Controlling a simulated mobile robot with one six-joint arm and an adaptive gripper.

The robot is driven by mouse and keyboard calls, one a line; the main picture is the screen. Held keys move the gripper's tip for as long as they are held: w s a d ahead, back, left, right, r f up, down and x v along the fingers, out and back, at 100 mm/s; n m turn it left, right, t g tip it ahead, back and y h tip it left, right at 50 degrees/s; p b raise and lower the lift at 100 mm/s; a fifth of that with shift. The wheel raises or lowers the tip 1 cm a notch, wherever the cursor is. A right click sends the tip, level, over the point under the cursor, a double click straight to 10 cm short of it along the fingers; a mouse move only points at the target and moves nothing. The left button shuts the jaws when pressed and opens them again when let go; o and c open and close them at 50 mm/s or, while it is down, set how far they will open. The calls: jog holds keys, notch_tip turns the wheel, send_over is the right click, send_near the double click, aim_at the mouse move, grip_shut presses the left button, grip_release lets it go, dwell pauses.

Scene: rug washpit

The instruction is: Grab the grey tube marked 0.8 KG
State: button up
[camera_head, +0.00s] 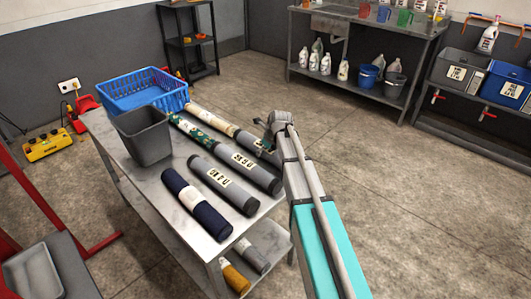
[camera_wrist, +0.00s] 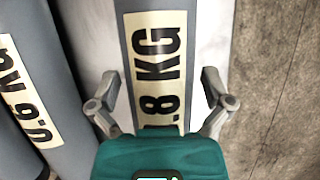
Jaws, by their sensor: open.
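The grey tube marked 0.8 KG (camera_wrist: 150,70) runs up the middle of the wrist view, its cream label with black print facing up. I see no clear contact, and the jaws are not closed. A second grey tube, marked 0.6 KG (camera_wrist: 28,80), lies to the left in the wrist view.
Open floor (camera_head: 400,200) lies to the right.

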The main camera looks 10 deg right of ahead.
jog(key=c, duration=1.1)
jog(key=shift+r, duration=0.2)
jog(key=shift+r+p, duration=0.95)
jog(key=shift+p, duration=0.25)
jog(key=p+v, duration=0.2)
jog(key=d+p+v, duration=0.1)
jog(key=p+v, duration=0.1)
jog(key=v, duration=0.1)
jog(key=s+p+v, duration=0.1)
jog(key=p+v, duration=0.2)
jog(key=shift+d+f, duration=0.2)
jog(key=shift+f, duration=0.05)
jog(key=s+d+r+p, duration=0.3)
jog(key=s+d, duration=0.3)
jog(key=shift+s+r+p, duration=0.3)
jog(key=shift+s+r, duration=0.05)
jog(key=shift+r, duration=0.05)
